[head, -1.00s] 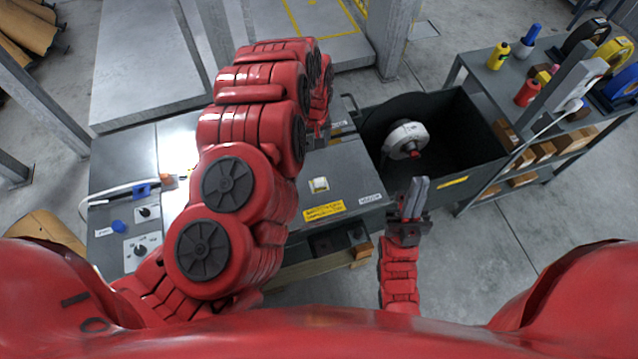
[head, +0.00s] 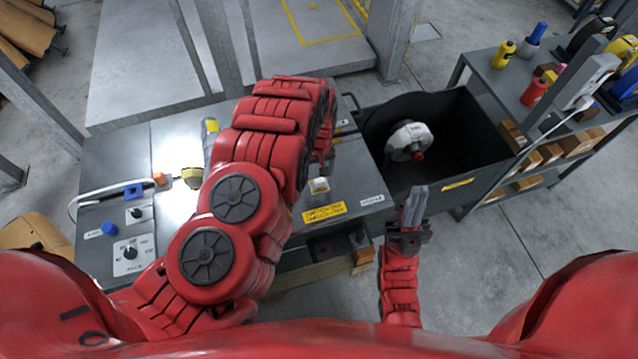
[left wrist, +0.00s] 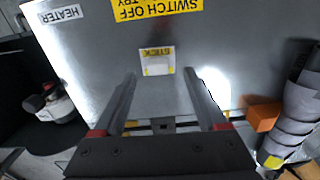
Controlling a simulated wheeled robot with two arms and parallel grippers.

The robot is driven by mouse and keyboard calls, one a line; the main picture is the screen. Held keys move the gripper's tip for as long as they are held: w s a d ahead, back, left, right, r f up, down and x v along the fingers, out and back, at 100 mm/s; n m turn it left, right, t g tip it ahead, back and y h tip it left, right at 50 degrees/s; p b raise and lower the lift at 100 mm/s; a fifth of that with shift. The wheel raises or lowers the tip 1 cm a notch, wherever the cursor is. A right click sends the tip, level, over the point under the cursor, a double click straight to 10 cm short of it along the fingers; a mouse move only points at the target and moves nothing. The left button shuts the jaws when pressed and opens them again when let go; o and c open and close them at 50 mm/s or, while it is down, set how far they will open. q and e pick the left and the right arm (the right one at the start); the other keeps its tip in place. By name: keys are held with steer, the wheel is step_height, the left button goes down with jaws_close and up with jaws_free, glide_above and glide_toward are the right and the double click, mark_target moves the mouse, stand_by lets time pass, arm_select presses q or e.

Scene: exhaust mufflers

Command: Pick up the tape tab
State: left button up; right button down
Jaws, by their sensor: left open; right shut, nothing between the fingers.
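The tape tab (head: 318,185) is a small pale square with yellow edges on the grey bench top, above the yellow warning label. In the left wrist view the tape tab (left wrist: 157,61) lies flat just beyond the fingertips, between their lines. My left gripper (left wrist: 160,75) is open and empty, with one finger on each side of the tab's line. My right gripper (head: 414,205) is shut and empty, upright in front of the dark bin.
A dark bin (head: 465,150) holding a white reel (head: 409,141) stands right of the bench. A yellow warning label (head: 324,212) is near the bench edge. An orange block (left wrist: 262,116) and a grey ribbed cylinder (left wrist: 295,115) are at right in the wrist view.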

mark_target(319, 180)
arm_select(q)
steer(key=shift+w+f, duration=0.1)
steer(key=shift+f, duration=0.2)
steer(key=f, duration=0.2)
steer(key=f+p, duration=0.1)
steer(key=f, duration=0.1)
steer(key=shift+w+d+p, duration=0.1)
steer(key=shift+w+p, duration=0.1)
steer(key=shift+p, duration=0.1)
steer(key=shift+f, duration=0.35)
jaws_close()
